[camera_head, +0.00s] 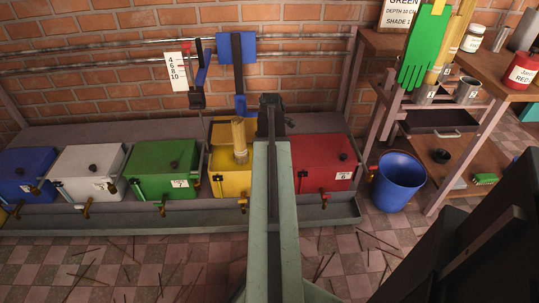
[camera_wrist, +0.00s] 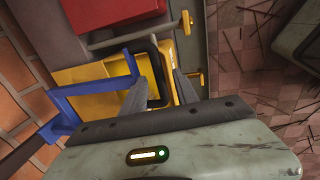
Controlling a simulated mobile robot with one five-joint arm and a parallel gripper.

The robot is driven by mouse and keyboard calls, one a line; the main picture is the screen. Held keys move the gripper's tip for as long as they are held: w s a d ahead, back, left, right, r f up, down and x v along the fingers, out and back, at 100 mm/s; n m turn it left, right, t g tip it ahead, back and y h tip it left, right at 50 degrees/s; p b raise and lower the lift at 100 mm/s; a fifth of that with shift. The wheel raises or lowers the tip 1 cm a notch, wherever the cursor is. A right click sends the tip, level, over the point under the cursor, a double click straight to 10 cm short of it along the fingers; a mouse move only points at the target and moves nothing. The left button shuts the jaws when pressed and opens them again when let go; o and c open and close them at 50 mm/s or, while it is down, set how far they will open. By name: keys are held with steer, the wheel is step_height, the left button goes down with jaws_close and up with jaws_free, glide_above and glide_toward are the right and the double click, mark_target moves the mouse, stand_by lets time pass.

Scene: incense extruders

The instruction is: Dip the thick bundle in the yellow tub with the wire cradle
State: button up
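In the wrist view the yellow tub (camera_wrist: 92,76) shows behind my fingers. A thick tan bundle (camera_head: 239,138) stands nearly upright at the tub's opening; its lower end is hidden, and I cannot make it out in the wrist view. A blue frame (camera_wrist: 107,80), perhaps part of the cradle, reaches over the tub; I see no wire cradle clearly.
A red tub (camera_head: 322,165) is right of my arm; green (camera_head: 163,168), white (camera_head: 88,172) and blue (camera_head: 27,172) tubs stand left. A blue bucket (camera_head: 398,182) and a shelf with a green glove (camera_head: 424,48) are at right. Thin sticks litter the floor.

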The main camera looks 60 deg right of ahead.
steer(key=shift+f, duration=0.2)
jaws_close()
stand_by(1.3)
